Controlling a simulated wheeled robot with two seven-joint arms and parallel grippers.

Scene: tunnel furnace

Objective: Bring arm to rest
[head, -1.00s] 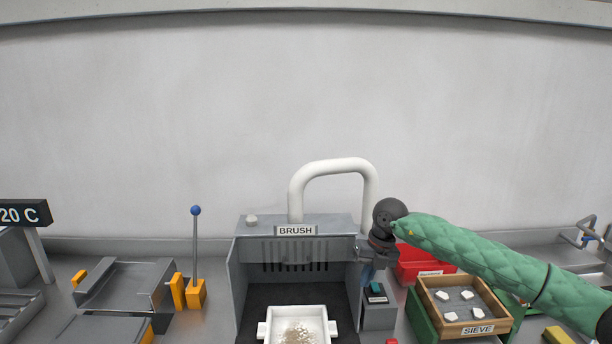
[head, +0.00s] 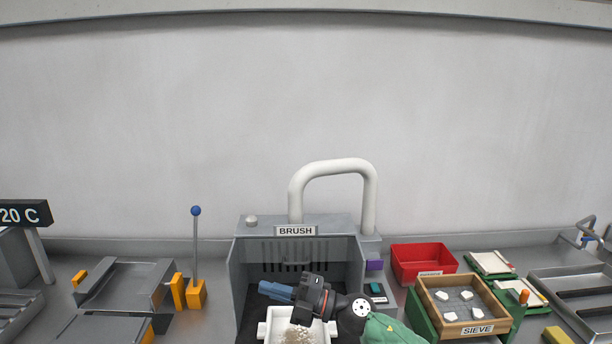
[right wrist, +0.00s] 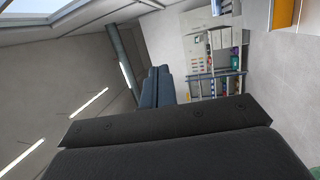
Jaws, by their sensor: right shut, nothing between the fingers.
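My right gripper (head: 268,287) shows in the head view in front of the brush booth, over the white tray (head: 267,330). Its blue fingers point left and are shut with nothing between them. My right arm, in a green sleeve, comes up from the bottom edge. The right wrist view shows the shut blue fingers (right wrist: 157,88) against the room, with no object at them. The white tray holds brownish powder (head: 299,336) and is partly covered by the gripper. My left gripper is not in view.
The brush booth (head: 240,270) stands at the middle. To its right are a red bin (head: 424,259) and a wooden sieve box (head: 500,318) with white pieces. To its left are an upright lever (head: 196,250) with a blue knob and grey metal trays (head: 125,275).

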